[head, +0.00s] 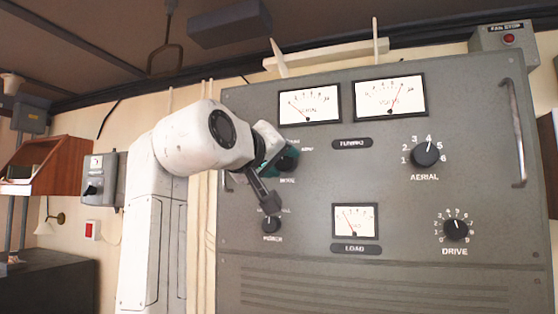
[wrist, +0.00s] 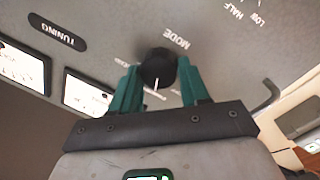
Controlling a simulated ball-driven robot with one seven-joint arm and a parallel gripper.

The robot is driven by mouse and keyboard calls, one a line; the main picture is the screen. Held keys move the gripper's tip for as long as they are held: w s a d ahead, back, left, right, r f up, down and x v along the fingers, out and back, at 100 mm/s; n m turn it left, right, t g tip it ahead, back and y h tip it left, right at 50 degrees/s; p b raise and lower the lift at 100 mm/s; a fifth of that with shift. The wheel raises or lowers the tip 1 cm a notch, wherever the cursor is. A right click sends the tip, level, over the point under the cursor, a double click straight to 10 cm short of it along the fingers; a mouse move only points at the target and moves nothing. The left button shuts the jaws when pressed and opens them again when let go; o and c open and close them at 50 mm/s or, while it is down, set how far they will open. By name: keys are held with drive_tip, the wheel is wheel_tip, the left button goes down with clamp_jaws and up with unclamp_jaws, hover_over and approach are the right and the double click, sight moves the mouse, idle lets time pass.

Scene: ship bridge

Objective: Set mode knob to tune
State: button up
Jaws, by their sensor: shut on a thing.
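The mode knob (wrist: 158,70) is a round black knob with a white pointer line, on the grey panel under the upside-down MODE label in the wrist view. The pointer faces toward my gripper's palm there. My gripper (wrist: 157,82) has its teal fingers on both sides of the knob, shut on it. In the head view my gripper (head: 287,160) reaches the panel's left part and mostly hides the mode knob. The position labels around the knob are partly covered by the fingers, and I cannot read which one the pointer meets.
Below my gripper is the power knob (head: 271,225). The aerial knob (head: 425,154) and drive knob (head: 456,230) are to the right. Meters (head: 309,105) sit above. Metal handles (head: 514,133) stand out from the panel; one shows close by in the wrist view (wrist: 267,96).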

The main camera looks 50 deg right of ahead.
drive_tip(key=shift+c, duration=0.3)
drive_tip(key=m, duration=0.3)
drive_tip(key=shift+m, duration=0.3)
drive_tip(key=shift+r+m+y, duration=0.1)
drive_tip(key=shift+m+y, duration=0.3)
drive_tip(key=shift+m, duration=1.5)
drive_tip(key=o, duration=1.1)
drive_tip(key=shift+c, duration=0.2)
drive_tip(key=shift+s, duration=0.1)
drive_tip(key=b+v, duration=0.3)
drive_tip(key=v, duration=0.7)
drive_tip(key=shift+a, duration=0.4)
